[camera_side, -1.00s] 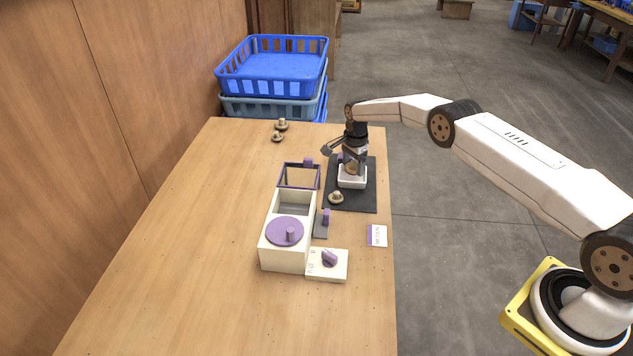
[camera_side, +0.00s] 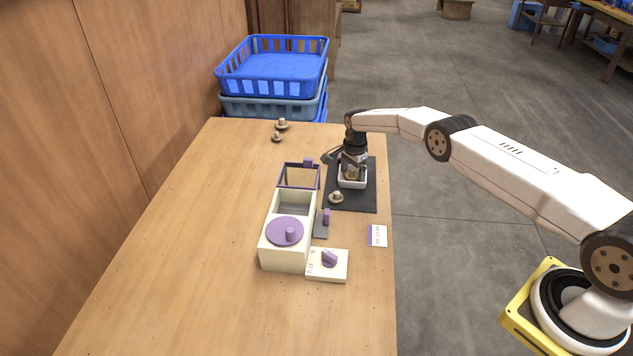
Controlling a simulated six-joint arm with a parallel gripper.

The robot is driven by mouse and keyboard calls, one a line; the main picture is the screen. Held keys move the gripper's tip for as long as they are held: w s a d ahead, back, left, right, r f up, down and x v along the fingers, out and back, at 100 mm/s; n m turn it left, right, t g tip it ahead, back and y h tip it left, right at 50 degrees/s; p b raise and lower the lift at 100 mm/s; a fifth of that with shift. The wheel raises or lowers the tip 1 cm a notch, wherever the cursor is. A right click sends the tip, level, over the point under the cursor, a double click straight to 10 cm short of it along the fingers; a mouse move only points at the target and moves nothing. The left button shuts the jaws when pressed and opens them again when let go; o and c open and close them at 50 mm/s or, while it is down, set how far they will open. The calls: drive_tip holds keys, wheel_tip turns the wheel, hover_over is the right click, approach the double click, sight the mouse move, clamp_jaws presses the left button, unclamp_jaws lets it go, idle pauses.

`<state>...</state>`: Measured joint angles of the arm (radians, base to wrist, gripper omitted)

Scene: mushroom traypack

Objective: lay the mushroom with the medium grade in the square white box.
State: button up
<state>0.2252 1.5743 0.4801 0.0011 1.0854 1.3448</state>
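The square white box (camera_side: 352,185) stands on a dark mat (camera_side: 350,204) right of the table's middle. My gripper (camera_side: 352,173) points down into the box's opening. Its fingertips are low, at or below the rim, and too small and hidden to show whether they are open or hold a mushroom. One mushroom (camera_side: 336,197) lies on the mat just in front and left of the box. Two more mushrooms, one (camera_side: 282,124) and another (camera_side: 277,137), lie at the far end of the table. A small card (camera_side: 377,236) with unreadable print lies near the right edge.
A cream box with a purple round knobbed lid (camera_side: 284,230) and an open compartment stands left of the mat. A purple-framed panel (camera_side: 299,176) stands behind it. A cream dial block (camera_side: 327,265) sits in front. Blue crates (camera_side: 272,67) are stacked beyond the table. The left table is clear.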

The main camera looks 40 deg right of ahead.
sight(352, 170)
drive_tip(key=shift+r, duration=0.2)
wheel_tip(352, 170, up, 12)
idle(0.9)
idle(0.5)
drive_tip(key=s+a+r+n+t, duration=0.1)
drive_tip(key=s+a+r+n, duration=0.85)
drive_tip(key=s, duration=0.35)
drive_tip(key=s+a+n, duration=0.2)
drive_tip(key=s+n, duration=0.2)
drive_tip(key=s, duration=0.6)
drive_tip(key=s+a+n+t, duration=0.1)
drive_tip(key=s+n, duration=0.3)
drive_tip(key=s, duration=0.6)
drive_tip(key=shift+s+a+f+t, duration=0.25)
drive_tip(key=shift+s+a+t, duration=0.1)
drive_tip(key=shift+a, duration=0.45)
